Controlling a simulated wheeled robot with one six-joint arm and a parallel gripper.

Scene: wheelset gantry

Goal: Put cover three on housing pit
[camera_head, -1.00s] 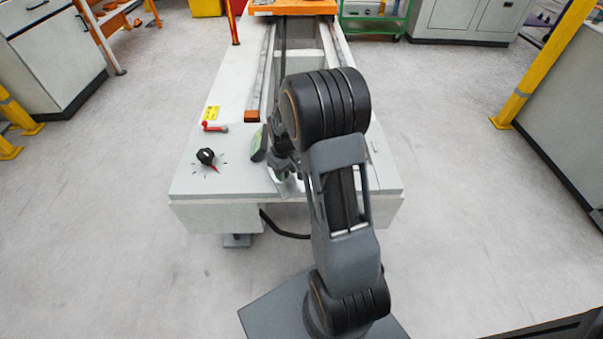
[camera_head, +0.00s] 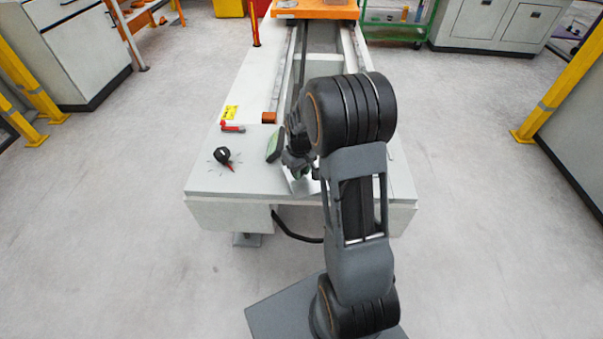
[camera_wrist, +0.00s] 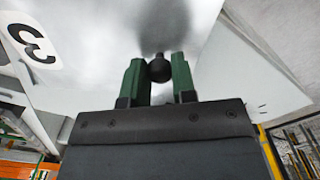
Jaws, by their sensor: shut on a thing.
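In the wrist view, my gripper (camera_wrist: 160,80) has its two green fingers shut on the dark round knob (camera_wrist: 160,67) of cover three (camera_wrist: 90,65). The cover is a pale, smooth plate with a black "3" on a white patch at the left. It fills the top of that view. In the head view, my arm hides most of the gripper and cover; a pale sliver of what looks like the cover shows beside the arm above the near end of the bench. I cannot make out a housing pit in either view.
The long pale bench (camera_head: 230,179) lies ahead, with a black knob (camera_head: 223,155), a red handle (camera_head: 233,128) and a dark green-faced unit (camera_head: 274,146) on top. An orange block (camera_head: 315,9) spans its far rails. Floor is clear at both sides.

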